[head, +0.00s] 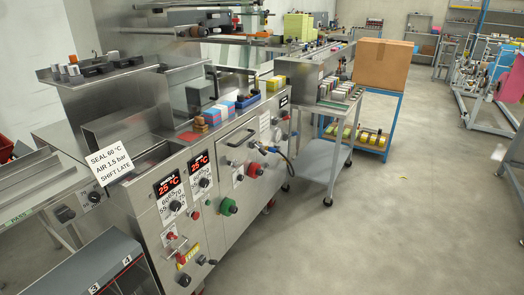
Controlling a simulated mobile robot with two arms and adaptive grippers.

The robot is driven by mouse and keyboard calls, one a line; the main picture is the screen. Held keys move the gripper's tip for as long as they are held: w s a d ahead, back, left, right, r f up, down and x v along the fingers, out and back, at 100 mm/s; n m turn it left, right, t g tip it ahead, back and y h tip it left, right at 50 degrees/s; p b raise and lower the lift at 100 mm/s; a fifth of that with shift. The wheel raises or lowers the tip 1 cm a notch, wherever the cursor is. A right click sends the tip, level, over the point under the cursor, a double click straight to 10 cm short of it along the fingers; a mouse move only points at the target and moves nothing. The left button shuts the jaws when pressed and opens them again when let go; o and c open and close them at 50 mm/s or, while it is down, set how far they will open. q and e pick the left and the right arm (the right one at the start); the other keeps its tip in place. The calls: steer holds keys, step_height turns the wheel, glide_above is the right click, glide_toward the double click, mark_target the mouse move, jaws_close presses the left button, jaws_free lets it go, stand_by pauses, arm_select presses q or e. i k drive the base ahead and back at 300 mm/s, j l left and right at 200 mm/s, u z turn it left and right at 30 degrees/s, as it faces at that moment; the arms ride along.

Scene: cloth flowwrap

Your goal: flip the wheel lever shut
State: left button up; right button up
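No wheel lever can be made out clearly at this distance. A steel trolley (322,165) stands at the right end of the packaging machine (235,205) on dark caster wheels. One caster (327,201) is at its front corner, another caster (286,187) is at its left, and a third caster (348,164) is at its right. Any lever on them is too small to tell open from shut. Neither of my grippers is in view.
A blue-framed rack (398,110) with a cardboard box (382,64) stands behind the trolley. A numbered grey cabinet (95,262) is at front left. Concrete floor (400,235) at right is clear.

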mark_target(260, 150)
steer(key=i+l, duration=0.3)
steer(key=i, duration=0.15)
steer(key=i+l+z, duration=0.1)
steer(key=i+l, duration=0.2)
steer(key=i, duration=0.15)
steer(key=i+l, duration=0.25)
steer(key=i, duration=0.2)
steer(key=i+l+z, duration=0.1)
steer(key=i+l, duration=0.15)
steer(key=i, duration=0.15)
steer(key=i+l, duration=0.2)
steer(key=i, duration=0.3)
steer(key=z, duration=0.05)
